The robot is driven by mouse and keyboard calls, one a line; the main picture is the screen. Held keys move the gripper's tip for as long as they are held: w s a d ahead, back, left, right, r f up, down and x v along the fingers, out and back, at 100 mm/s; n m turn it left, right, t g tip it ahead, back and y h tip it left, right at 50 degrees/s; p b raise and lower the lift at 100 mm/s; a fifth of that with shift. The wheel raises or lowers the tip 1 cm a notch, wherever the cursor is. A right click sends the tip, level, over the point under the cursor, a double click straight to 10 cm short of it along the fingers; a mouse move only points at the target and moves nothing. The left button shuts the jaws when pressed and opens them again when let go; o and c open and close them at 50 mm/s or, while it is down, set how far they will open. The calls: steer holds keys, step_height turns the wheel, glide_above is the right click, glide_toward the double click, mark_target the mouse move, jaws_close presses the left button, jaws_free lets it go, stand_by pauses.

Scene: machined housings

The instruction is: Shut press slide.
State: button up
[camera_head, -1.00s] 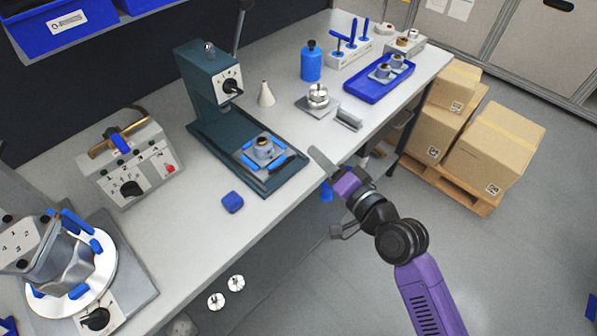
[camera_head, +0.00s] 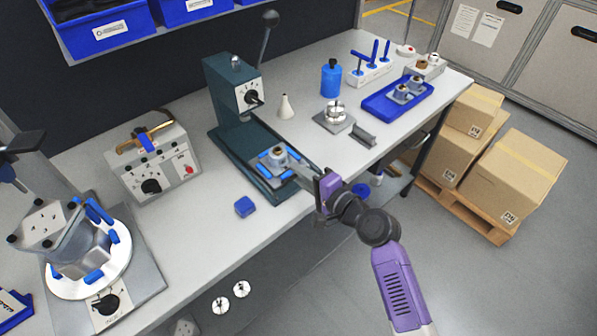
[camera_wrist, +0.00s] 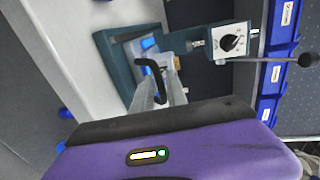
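The dark teal press (camera_head: 234,95) stands on the bench, and its head also shows in the wrist view (camera_wrist: 232,42). Its slide (camera_head: 270,163) sticks out at the front of the base, with blue clamps and a grey round housing (camera_head: 279,153) on it. My gripper (camera_head: 296,168) is at the slide's front end, reaching in from the right. In the wrist view my gripper (camera_wrist: 160,85) has its pale fingers apart, with a black bent handle (camera_wrist: 151,70) at and between the tips. Whether the fingers touch the handle cannot be told.
A metal block (camera_head: 362,136), a blue bottle (camera_head: 331,80) and a blue tray (camera_head: 371,112) stand to the right. The press lever (camera_head: 266,40) rises behind. Boxes (camera_head: 500,175) stand on a floor pallet.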

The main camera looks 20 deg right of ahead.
steer(key=shift+w, duration=0.25)
steer(key=shift+a, duration=0.1)
jaws_close()
steer(key=shift+f, duration=0.1)
stand_by(1.1)
